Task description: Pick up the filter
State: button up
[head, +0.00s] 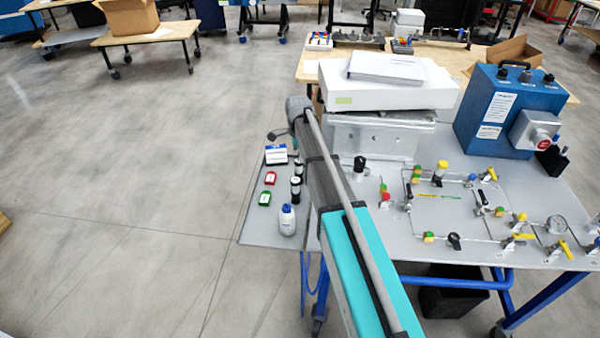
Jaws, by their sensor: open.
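I cannot tell for sure which thing is the filter. On the left part of the grey table are small dark cylinders with light bands (296,189), close beside my arm. A white bottle with a blue cap (287,221) stands in front of them. A red piece (270,178), a green piece (265,199) and a blue and white box (276,154) lie to their left. The grey panel to the right bears thin tubing, valves and a yellow-topped part (440,172). My arm crosses the middle of the view and hides part of the table. I cannot make out my gripper's fingers.
A blue box with a red button (498,110) stands at the panel's back right. A white case (385,85) sits on a metal block (370,137) behind the panel. A round gauge (557,224) is at the right. The floor to the left is clear.

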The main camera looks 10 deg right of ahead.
aim_at(299, 168)
jog(key=shift+f+b, duration=0.7)
jog(key=shift+f, duration=0.25)
jog(key=shift+f, duration=0.1)
jog(key=shift+s+d+f+b, duration=0.1)
jog(key=shift+f+b, duration=2.4)
jog(key=shift+b, duration=0.1)
grip_shut()
